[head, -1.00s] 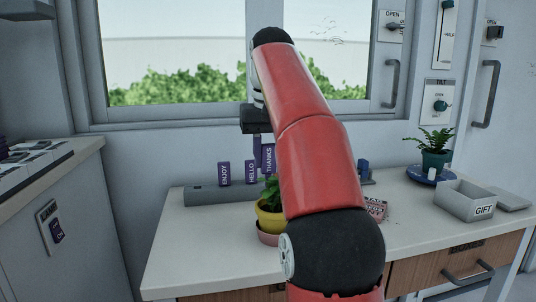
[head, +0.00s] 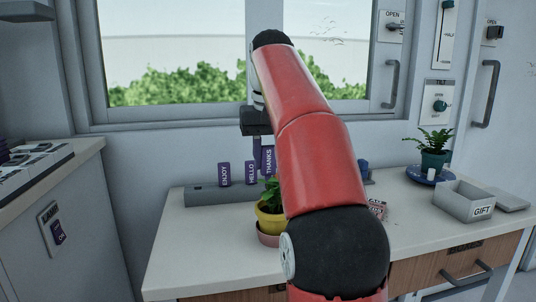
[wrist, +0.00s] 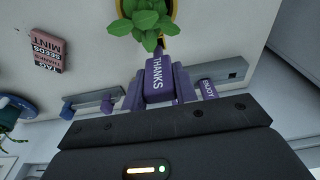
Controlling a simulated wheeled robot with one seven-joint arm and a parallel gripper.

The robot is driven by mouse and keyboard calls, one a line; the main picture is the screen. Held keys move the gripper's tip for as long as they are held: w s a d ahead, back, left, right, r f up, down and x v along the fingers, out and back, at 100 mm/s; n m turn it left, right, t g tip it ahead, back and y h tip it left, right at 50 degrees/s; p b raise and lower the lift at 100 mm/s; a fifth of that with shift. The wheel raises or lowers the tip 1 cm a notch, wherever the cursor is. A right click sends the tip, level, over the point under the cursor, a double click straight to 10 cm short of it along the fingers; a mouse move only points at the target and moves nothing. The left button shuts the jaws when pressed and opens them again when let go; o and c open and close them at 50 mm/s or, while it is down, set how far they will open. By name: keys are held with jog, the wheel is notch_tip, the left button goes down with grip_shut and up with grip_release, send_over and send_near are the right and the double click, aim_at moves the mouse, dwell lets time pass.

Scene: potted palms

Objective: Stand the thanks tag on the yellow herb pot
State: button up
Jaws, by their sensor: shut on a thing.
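The purple thanks tag (head: 268,159) is upright between the fingers of my gripper (head: 258,140). In the wrist view the tag (wrist: 160,80) has the two purple fingers of my gripper (wrist: 160,88) shut on its sides. Its narrow end points at the herb's leaves. The yellow herb pot (head: 270,225) stands on a pink saucer (head: 267,239) on the counter. The pot's yellow rim (wrist: 174,8) shows at the top of the wrist view. My arm hides the pot's right side in the head view.
A grey rack (head: 205,196) behind the pot holds the hello tag (head: 251,173) and enjoy tag (head: 224,174). A pink mint seed packet (wrist: 48,50) lies on the counter. A gift box (head: 464,201) and a fern in a teal pot (head: 434,160) are at right. The counter's left front is clear.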

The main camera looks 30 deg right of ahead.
aim_at(268, 174)
jog(key=shift+f, duration=0.15)
jog(key=shift+f+b, duration=1.65)
jog(key=shift+f, duration=0.45)
jog(key=o, duration=1.4)
jog(key=shift+r, duration=0.1)
notch_tip(268, 174, up, 5)
jog(key=p, duration=0.6)
jog(key=shift+r, duration=0.15)
jog(key=shift+r+p, duration=0.55)
jog(key=shift+r, duration=0.7)
